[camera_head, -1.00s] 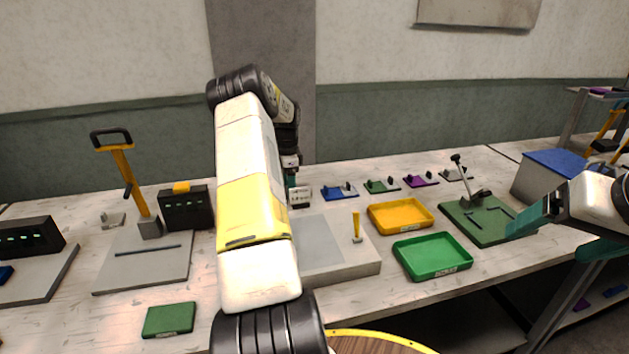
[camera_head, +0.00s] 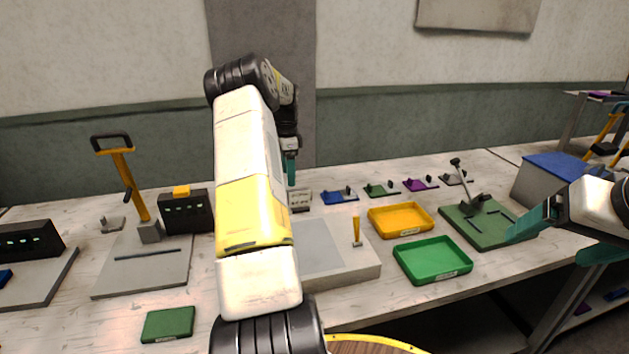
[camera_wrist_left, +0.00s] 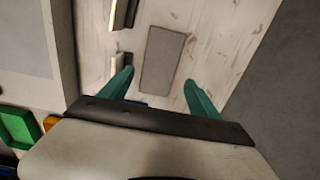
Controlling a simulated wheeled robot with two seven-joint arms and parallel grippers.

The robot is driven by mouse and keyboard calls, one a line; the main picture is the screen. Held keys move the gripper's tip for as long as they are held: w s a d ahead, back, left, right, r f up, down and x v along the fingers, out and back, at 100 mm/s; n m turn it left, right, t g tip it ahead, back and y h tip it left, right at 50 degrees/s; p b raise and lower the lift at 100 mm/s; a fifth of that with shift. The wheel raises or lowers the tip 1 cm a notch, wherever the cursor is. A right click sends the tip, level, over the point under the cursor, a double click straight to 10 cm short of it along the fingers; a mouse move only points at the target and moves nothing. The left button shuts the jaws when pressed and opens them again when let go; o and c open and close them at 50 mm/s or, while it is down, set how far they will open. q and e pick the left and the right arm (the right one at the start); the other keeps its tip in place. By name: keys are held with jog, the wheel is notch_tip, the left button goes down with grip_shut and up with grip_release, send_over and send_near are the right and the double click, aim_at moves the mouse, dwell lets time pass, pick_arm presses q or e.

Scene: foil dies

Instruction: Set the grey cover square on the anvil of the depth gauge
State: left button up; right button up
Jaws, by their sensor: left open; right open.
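A flat grey rectangle, which looks like the grey cover (camera_wrist_left: 163,60), lies below and ahead of my left gripper (camera_wrist_left: 158,88) in the left wrist view. My left gripper is open and empty, with one teal finger on each side and clear of it. My right gripper (camera_head: 527,224) is open at the right, over the table's front.
A grey block with a yellow lever (camera_head: 357,232) stands in front of the small unit. A yellow tray (camera_head: 401,234) and a green tray (camera_head: 432,279) are to its right. A black panel (camera_head: 186,212) stands to the left. Several small coloured dies (camera_head: 339,197) line the back.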

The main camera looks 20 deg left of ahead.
pick_arm(q)
jog(key=s+d+r+n+t, duration=0.1)
jog(key=s+d+r, duration=0.2)
jog(key=d+r, duration=1)
jog(key=s+d+r+n+t, duration=0.2)
jog(key=s+d+r+n, duration=0.1)
jog(key=s+d+r, duration=0.55)
jog(key=s+d+f+n+t, duration=0.1)
jog(key=s+d, duration=0.2)
jog(key=s, duration=0.4)
jog(key=s+d+f+n+t+h, duration=0.1)
jog(key=s+d+n, duration=0.1)
jog(key=s+d, duration=0.2)
jog(key=s+d+n+t+h, duration=0.1)
jog(key=s+d, duration=0.3)
jog(key=s, duration=0.5)
jog(key=shift+s+d+f+n, duration=0.15)
jog(key=shift+s+f+n, duration=0.25)
jog(key=shift+n, duration=0.3)
